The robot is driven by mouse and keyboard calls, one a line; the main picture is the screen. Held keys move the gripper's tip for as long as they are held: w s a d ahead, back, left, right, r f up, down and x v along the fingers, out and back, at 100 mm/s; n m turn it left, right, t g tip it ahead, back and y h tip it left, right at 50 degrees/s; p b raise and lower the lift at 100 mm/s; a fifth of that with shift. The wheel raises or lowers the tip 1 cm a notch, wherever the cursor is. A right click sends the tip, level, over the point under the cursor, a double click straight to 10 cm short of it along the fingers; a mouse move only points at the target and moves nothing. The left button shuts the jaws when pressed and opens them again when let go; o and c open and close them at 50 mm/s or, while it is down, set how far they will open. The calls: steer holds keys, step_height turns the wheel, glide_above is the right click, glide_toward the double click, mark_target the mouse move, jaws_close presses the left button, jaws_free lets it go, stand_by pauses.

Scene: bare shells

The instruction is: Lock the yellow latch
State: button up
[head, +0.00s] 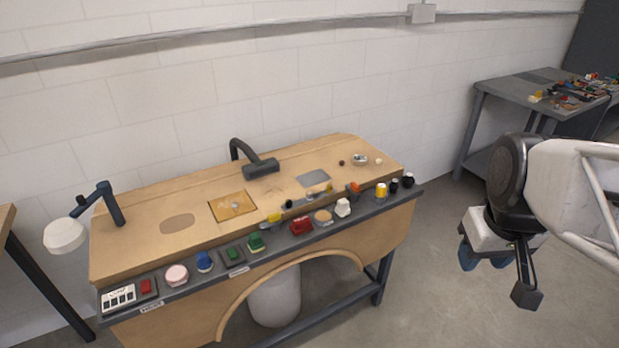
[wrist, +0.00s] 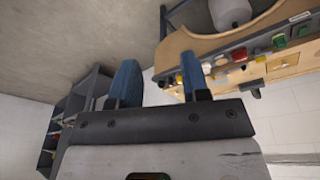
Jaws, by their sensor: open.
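Several yellow parts show on the wooden bench, and I cannot tell for certain which is the latch. A yellow piece (head: 274,218) sits near the front edge at the middle of the bench. A yellow upright knob (head: 381,190) stands near the right end of the front ledge; a small yellow part (wrist: 179,79) also shows beside the right finger in the wrist view. My gripper (head: 485,260) is open and empty, well to the right of the bench and apart from it. Its blue fingers (wrist: 160,82) show spread in the wrist view, with nothing between them.
The wooden bench (head: 150,247) carries a row of buttons and knobs along its dark front ledge. A black hooked arm (head: 258,167) and a lamp (head: 64,235) rise from it. A grey table (head: 510,87) with small parts stands at the back right. Floor between bench and gripper is clear.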

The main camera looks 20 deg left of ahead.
steer(key=w+a+n, duration=0.6)
steer(key=w+a, duration=0.2)
steer(key=w, duration=0.3)
steer(key=n+g, duration=0.2)
steer(key=n, duration=1.5)
glide_above(274, 214)
steer(key=f, duration=1.9)
steer(key=shift+s+d+f, duration=0.1)
steer(key=shift+d+f, duration=0.25)
steer(key=shift+f, duration=0.05)
steer(key=shift+a+f+n, duration=0.3)
steer(key=shift+a+n, duration=0.05)
steer(key=shift+n, duration=0.05)
steer(key=shift+f, duration=3.9)
